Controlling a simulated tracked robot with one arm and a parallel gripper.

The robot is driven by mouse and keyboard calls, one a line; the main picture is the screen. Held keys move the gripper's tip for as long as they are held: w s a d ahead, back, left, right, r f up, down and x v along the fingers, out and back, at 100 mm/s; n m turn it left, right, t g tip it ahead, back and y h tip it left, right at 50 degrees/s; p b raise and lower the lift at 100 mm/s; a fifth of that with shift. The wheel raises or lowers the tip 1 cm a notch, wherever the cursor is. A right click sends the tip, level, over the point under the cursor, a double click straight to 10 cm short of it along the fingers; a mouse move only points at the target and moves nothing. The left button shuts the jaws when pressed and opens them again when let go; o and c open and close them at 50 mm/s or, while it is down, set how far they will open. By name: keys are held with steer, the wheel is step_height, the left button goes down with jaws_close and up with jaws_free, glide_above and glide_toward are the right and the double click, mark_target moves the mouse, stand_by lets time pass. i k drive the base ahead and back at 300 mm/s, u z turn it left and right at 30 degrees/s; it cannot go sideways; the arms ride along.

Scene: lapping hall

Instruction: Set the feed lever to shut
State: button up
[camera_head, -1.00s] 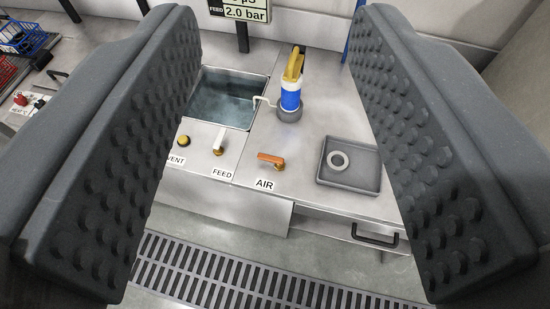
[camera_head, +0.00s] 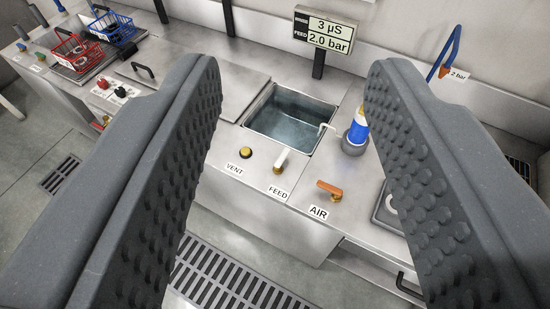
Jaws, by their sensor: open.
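The feed lever (camera_head: 281,160) has a white handle and a brass base on the steel bench top, just above the label FEED (camera_head: 277,191). Its handle points up and slightly right in the picture, toward the basin. My gripper (camera_head: 295,110) is open and empty, with its two dark, studded fingers framing the left and right of the view. The lever lies between the fingers in the picture, on the bench well beyond them. Nothing covers the lever.
Right of it is the orange AIR lever (camera_head: 329,189); left is the VENT knob (camera_head: 246,152). Behind are a water basin (camera_head: 290,122) and a display (camera_head: 325,31) reading FEED 2.0 bar. A blue bottle (camera_head: 356,132) and grey tray (camera_head: 385,212) are partly hidden by the right finger.

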mark_target(277, 164)
steer(key=k, duration=0.55)
steer(key=u, duration=0.35)
steer(key=i, duration=1.6)
steer(key=z, duration=0.1)
